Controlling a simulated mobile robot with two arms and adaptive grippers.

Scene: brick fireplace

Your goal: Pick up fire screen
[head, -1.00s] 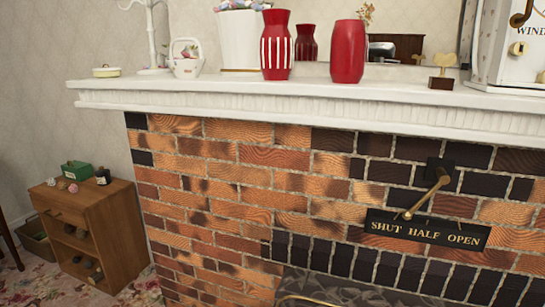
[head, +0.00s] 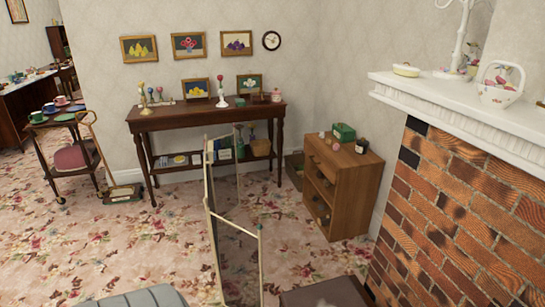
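A see-through folding screen (head: 237,255) with a thin cream or gold frame, which looks like the fire screen, stands upright on the carpet left of the fireplace. Its panels are angled to each other, and the near one runs out of the bottom of the head view. Neither of my grippers shows in the head view.
The brick fireplace (head: 450,215) with its white mantel fills the right side. A small wooden cabinet (head: 345,190) stands beside it. A dark side table (head: 205,114) is against the back wall, and a tea trolley (head: 70,155) is at left. Floral carpet (head: 110,240) is open at left.

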